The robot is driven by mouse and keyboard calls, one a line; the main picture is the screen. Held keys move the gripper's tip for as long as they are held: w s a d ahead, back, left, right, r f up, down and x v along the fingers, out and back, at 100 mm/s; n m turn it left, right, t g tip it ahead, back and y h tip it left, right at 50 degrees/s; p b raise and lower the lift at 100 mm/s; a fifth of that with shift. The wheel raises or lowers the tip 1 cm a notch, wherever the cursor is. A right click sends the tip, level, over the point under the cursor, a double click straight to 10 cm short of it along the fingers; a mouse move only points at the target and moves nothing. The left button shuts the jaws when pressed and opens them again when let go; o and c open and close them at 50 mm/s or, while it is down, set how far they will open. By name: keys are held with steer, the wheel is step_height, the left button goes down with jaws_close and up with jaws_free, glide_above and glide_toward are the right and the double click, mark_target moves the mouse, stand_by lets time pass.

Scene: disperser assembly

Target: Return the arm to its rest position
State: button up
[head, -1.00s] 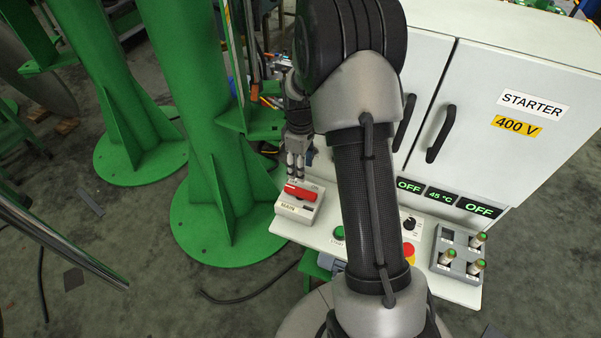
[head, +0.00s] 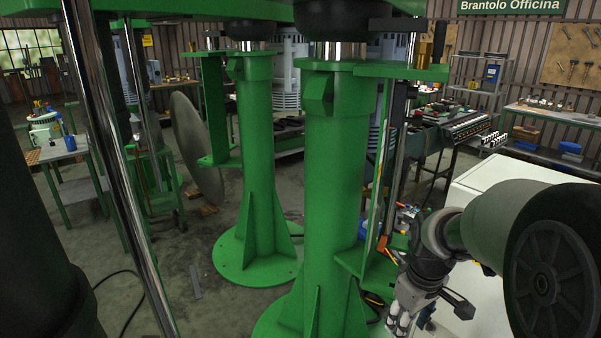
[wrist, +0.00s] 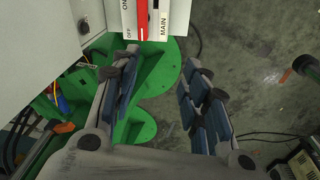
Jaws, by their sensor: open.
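My gripper (head: 398,318) hangs pointing down at the lower right of the head view, beside the near green pillar. In the wrist view my gripper (wrist: 158,92) has its two padded fingers wide apart with nothing between them. The main switch (wrist: 164,22), a grey box marked MAIN with a red handle (wrist: 142,20), shows at the top edge of the wrist view, beyond the fingertips and apart from them. The switch is not visible in the head view.
The green pillar (head: 335,180) stands close left of my gripper, with a green bracket on its side. The white cabinet (head: 505,172) lies to the right, partly behind my arm. Workbenches stand farther back; grey floor (wrist: 250,75) shows in the wrist view.

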steer(key=s+a+r+m+t, duration=0.1)
steer(key=s+a+r, duration=0.2)
steer(key=s, duration=0.4)
steer(key=s+a+r+m+t, duration=0.1)
steer(key=s+a+r+m, duration=0.1)
steer(key=s+r, duration=0.2)
steer(key=s+a+r+m+t, duration=0.1)
steer(key=s+a+r+m, duration=0.1)
steer(key=s, duration=0.8)
steer(key=shift+a+r, duration=0.85)
